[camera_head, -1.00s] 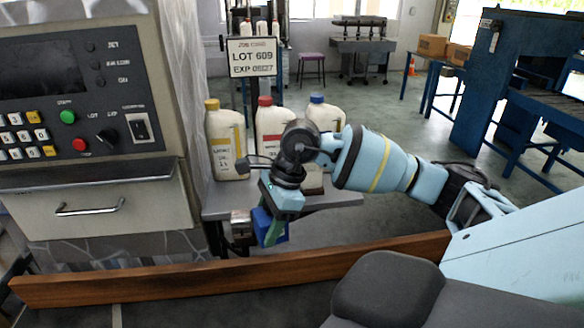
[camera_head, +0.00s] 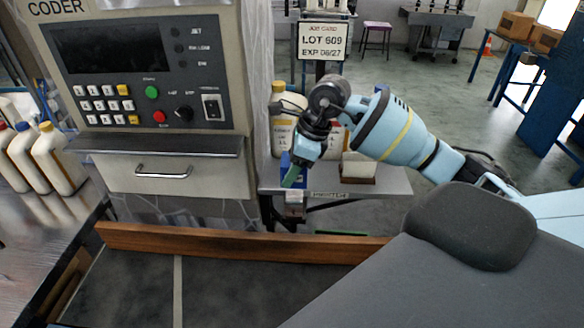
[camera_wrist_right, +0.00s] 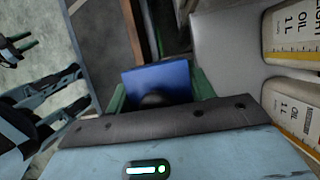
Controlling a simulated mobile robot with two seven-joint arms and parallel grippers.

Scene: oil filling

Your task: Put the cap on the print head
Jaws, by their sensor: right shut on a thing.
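The cap is box-like and fills the space between the green fingers in the right wrist view (camera_wrist_right: 158,84). The print head (camera_head: 295,198) is a small metallic block at the front edge of the table, just below the gripper and cap. The gripper hides part of it. I cannot tell whether the cap touches it. My left gripper does not show in the head view.
Oil bottles (camera_head: 284,137) stand on the small table (camera_head: 385,182) behind my gripper. The coder's cabinet (camera_head: 165,170) is close on the left. A wooden rail (camera_head: 230,243) runs in front. More bottles (camera_head: 58,160) stand on a bench at far left.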

